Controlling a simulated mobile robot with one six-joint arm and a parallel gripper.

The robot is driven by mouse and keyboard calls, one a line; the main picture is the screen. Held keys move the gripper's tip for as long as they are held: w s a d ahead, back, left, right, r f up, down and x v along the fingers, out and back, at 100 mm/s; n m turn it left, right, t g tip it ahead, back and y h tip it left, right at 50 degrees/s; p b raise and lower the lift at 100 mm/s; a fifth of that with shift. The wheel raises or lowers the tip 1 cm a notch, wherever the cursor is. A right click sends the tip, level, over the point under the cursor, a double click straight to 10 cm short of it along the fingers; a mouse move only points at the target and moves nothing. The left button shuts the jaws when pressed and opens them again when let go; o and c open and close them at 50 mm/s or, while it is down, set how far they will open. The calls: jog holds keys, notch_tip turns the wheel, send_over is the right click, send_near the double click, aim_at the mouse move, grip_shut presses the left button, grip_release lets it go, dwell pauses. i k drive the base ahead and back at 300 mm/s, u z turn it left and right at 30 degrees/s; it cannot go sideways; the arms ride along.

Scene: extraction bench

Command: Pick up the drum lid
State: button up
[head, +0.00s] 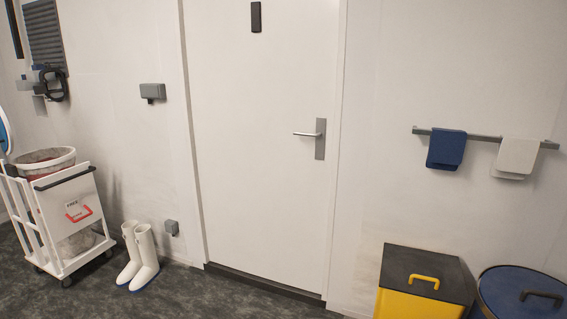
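A round blue lid (505,297) with a dark bar handle (541,295) lies at the lower right corner, cut off by the frame's edges. It looks like the drum lid. It appears to sit on top of a round container, whose body is mostly out of the picture. My gripper is not in view.
A yellow bin (402,304) with a dark lid and yellow handle stands left of the blue lid. A closed white door (262,150) fills the middle. White boots (139,256) and a white cart (70,215) stand at the left. Cloths hang on a wall rail (482,137).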

aim_at(509, 292)
jog(key=z, duration=4.15)
jog(key=i, duration=0.1)
jog(key=u, duration=2.6)
jog(key=k, duration=0.5)
jog(key=z, duration=0.15)
jog(key=i, duration=0.5)
